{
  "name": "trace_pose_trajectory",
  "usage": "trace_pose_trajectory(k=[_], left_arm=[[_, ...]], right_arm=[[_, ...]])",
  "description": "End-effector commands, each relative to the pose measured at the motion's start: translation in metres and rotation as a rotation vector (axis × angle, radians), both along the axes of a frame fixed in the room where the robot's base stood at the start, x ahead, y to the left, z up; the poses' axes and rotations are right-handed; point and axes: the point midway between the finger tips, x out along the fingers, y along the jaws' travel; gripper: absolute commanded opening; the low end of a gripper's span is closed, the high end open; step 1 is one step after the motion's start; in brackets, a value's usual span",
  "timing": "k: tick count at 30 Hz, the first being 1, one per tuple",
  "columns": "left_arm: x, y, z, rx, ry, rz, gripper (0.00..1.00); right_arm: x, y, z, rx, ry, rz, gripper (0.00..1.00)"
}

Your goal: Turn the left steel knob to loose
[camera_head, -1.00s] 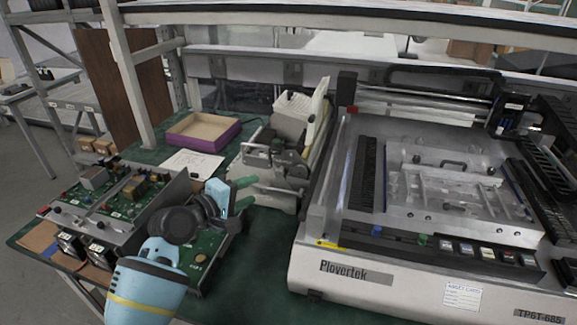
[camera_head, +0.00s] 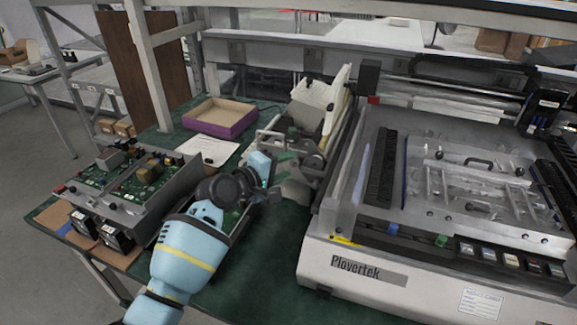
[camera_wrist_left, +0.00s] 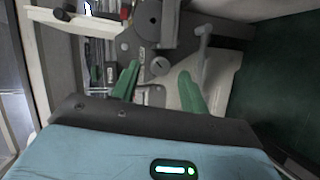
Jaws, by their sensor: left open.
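A grey bench machine (camera_head: 305,165) with a cream upright cover stands on the green worktop (camera_head: 262,265), left of the large Plovertek machine. My left gripper (camera_head: 284,166) is at the near left side of this bench machine. In the left wrist view, the green fingers of my left gripper (camera_wrist_left: 159,75) are spread apart with nothing held. A small round steel knob (camera_wrist_left: 160,66) shows between and beyond the fingertips. A larger dark wheel (camera_wrist_left: 148,18) sits just above it. I cannot tell the knob's turn setting. In the head view my gripper and arm partly cover this area.
The Plovertek machine (camera_head: 352,271) fills the right side. A purple-edged tray (camera_head: 219,119) and a paper sheet (camera_head: 207,150) lie behind my left arm. Circuit board units (camera_head: 130,185) stand at the left. The front worktop is clear.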

Motion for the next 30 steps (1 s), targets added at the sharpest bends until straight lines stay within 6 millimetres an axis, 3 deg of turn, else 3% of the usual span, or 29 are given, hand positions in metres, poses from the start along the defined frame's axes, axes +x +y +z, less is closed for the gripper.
trace_pose_trajectory(k=[16,26,30], left_arm=[[0.0117,-0.0108,-0.0032,0.000,0.000,-0.001,0.43],[0.0116,-0.0107,-0.0034,0.000,0.000,0.000,0.00],[0.0115,-0.0106,-0.0052,-0.031,0.011,0.000,0.00]], right_arm=[[0.0033,-0.0010,-0.0020,-0.002,-0.005,0.003,0.36],[-0.0015,-0.0011,-0.0028,-0.002,0.003,0.003,0.36],[-0.0039,-0.0011,-0.0058,-0.002,0.010,0.003,0.36]])
